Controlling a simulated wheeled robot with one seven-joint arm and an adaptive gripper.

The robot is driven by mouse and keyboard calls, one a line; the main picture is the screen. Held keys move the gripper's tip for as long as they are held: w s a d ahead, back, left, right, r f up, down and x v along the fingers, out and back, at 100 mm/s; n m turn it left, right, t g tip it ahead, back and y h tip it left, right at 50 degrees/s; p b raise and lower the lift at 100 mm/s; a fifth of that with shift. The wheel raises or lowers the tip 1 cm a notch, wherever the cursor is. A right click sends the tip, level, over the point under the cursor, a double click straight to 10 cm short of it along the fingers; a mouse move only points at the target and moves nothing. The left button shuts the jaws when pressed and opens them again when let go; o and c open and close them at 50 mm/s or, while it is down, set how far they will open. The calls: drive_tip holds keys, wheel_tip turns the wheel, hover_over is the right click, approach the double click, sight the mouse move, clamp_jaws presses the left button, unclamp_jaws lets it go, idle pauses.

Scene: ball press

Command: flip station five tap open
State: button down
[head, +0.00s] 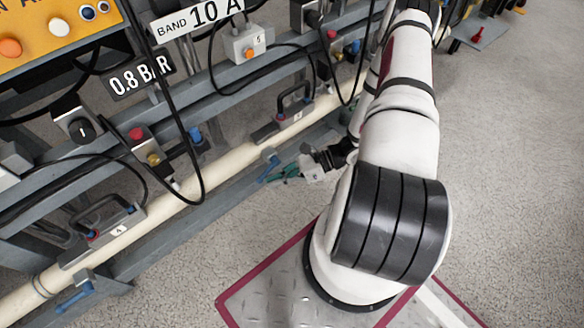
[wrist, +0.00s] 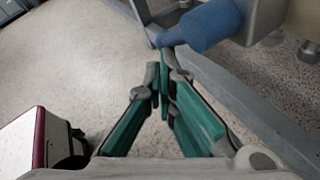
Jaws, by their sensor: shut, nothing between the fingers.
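A tap with a blue lever (head: 269,166) sits on the lower rail below the cream pipe, near a clamp plate marked apparently 5 (head: 301,117). Its lever slants down and away from the pipe. My gripper (head: 284,174) is right beside the lever, on its right side, with teal fingers closed and empty. The tap's body is partly cut off there.
A second blue-lever tap (head: 77,293) is at lower left, near plate 4 (head: 118,229). The cream pipe (head: 222,162) and grey rails (head: 180,212) run diagonally beside my arm. Black cables (head: 203,150) hang in front of the rails. Speckled floor (head: 510,150) is clear at right.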

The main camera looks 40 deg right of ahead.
drive_tip(key=shift+r, duration=0.1)
drive_tip(key=shift+r+p, duration=0.65)
drive_tip(key=shift+r, duration=0.1)
drive_tip(key=shift+f, duration=0.1)
